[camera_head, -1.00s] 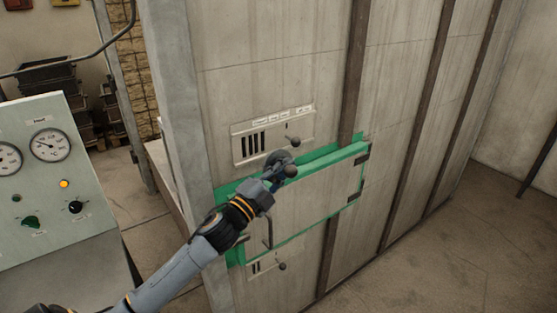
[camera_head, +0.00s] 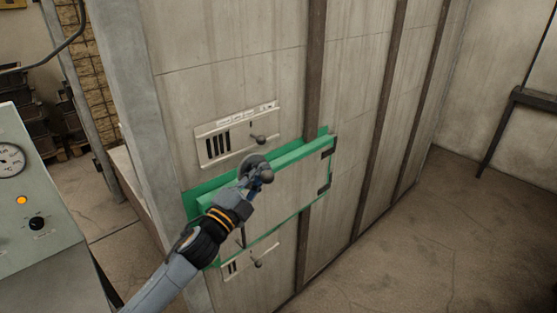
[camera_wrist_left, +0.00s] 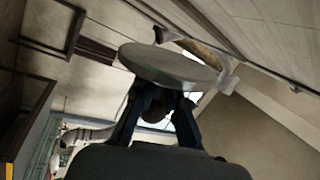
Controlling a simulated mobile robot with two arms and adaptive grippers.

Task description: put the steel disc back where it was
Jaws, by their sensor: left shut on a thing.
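My left gripper (camera_head: 256,182) is shut on the steel disc (camera_head: 250,166) and holds it up before the wall. In the left wrist view the disc (camera_wrist_left: 168,64) is a thick, round grey plate beyond the fingertips, and a dark round knob shows between the fingers. In the head view the disc is partly hidden behind the gripper and a dark ball. The disc appears in front of the upper edge of the green-framed hatch (camera_head: 290,190); whether it touches anything there I cannot tell. My right gripper is in neither view.
A slotted vent plate (camera_head: 228,138) with a ball-ended lever is above the hatch, and a similar plate (camera_head: 238,268) is below. A control panel (camera_head: 25,215) with a gauge stands at the left. The floor (camera_head: 430,240) at the right is clear.

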